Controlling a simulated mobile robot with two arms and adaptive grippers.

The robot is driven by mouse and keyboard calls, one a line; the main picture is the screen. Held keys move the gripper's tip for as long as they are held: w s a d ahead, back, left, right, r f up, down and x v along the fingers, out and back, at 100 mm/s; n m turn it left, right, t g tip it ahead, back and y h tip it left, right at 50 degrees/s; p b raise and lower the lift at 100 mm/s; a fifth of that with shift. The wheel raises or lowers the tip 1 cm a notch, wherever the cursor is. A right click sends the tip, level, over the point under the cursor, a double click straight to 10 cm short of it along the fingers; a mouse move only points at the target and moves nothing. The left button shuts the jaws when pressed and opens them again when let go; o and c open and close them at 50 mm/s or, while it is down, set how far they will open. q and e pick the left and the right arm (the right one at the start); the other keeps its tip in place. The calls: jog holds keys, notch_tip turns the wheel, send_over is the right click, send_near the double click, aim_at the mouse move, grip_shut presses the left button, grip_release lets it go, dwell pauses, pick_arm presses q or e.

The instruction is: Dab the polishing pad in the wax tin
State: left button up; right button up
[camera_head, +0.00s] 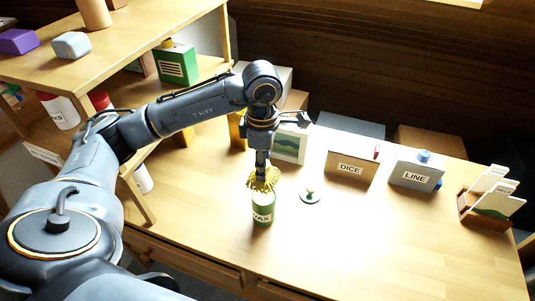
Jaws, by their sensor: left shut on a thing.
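The wax tin (263,213), a green can with a white WAX label, stands upright on the table. My left gripper (262,165) points straight down above it, shut on a yellow, ragged-edged thing that looks like the polishing pad (263,180). The pad is right at the tin's mouth and covers its opening. I cannot tell whether it touches the wax inside. My right gripper is out of view.
A small pale disc with a green knob (310,196) lies right of the tin. Behind stand a DICE box (350,167), a LINE box (415,174) and a card holder (489,206). Shelves (140,50) rise at left. The table's front right is clear.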

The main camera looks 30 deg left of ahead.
pick_arm(q)
jog(key=shift+s+f+b, duration=0.1)
jog(key=shift+f+b, duration=0.2)
jog(key=shift+f, duration=0.25)
jog(key=shift+f+b, duration=1.2)
jog(key=shift+f, duration=1.2)
jog(key=shift+f+b, duration=0.45)
jog(key=shift+f, duration=0.1)
dwell(0.3)
jog(key=shift+r+p, duration=1.75)
jog(key=shift+r, duration=1.85)
